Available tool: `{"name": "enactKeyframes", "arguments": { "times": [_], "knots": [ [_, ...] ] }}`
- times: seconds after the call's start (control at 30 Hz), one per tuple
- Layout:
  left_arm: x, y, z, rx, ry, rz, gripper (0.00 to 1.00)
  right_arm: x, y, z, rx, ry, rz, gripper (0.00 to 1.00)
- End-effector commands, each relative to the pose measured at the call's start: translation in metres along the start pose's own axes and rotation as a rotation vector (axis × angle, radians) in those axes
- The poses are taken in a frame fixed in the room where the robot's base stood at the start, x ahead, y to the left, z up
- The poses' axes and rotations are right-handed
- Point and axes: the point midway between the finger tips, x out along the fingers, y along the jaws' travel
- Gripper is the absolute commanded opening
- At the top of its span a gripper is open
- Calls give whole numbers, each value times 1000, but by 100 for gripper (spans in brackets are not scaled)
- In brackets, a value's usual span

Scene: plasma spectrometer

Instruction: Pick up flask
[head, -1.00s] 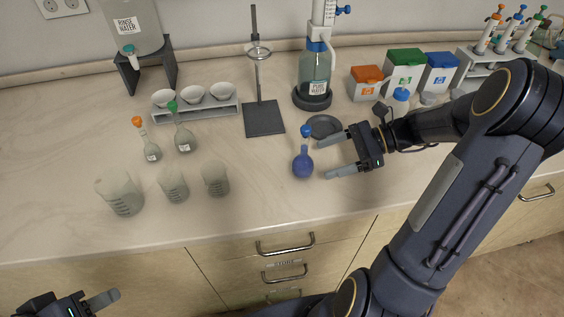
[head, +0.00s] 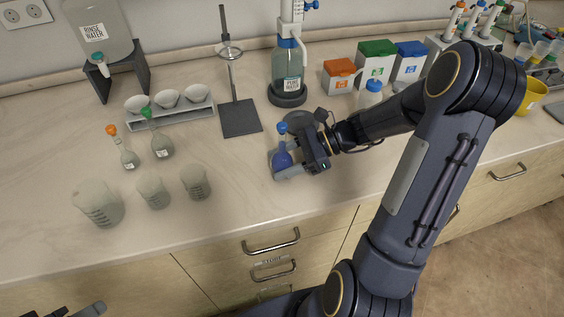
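The flask with blue liquid and a blue stopper (head: 282,157) stands upright on the bench, in front of the dark round dish. My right gripper (head: 284,160) has reached it from the right. Its fingers are spread, one on the near side of the flask and the other on the far side, partly hidden. I cannot tell whether either finger touches the glass. Two more flasks stand at left, one with an orange stopper (head: 129,158) and one with a green stopper (head: 162,147). My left gripper (head: 88,309) shows only in part at the bottom left edge.
Several beakers, one of them large (head: 98,207), stand at the front left. A stand (head: 240,118), a dispenser bottle (head: 287,75) and coloured boxes (head: 376,62) are behind the flask. A dark dish (head: 300,122) lies just behind it. The bench in front is clear.

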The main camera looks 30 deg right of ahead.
Motion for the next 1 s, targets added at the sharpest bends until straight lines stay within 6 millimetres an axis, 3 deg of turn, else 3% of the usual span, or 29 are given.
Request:
{"name": "enactKeyframes", "arguments": {
  "times": [0.03,0.27,0.67,0.8,1.0],
  "knots": [
    [0,0,0,0,0,0,44,0,0,0,0,0,0,48],
    [0,0,0,0,0,0,44,0,0,0,-1,0,0,19],
    [-2,1,-1,0,0,0,44,-5,-1,11,-3,1,-2,19],
    [-4,2,-2,0,0,0,44,-13,0,31,-6,1,-2,19],
    [-6,3,-3,0,0,0,44,-31,34,67,-7,2,-6,19]
  ]
}}
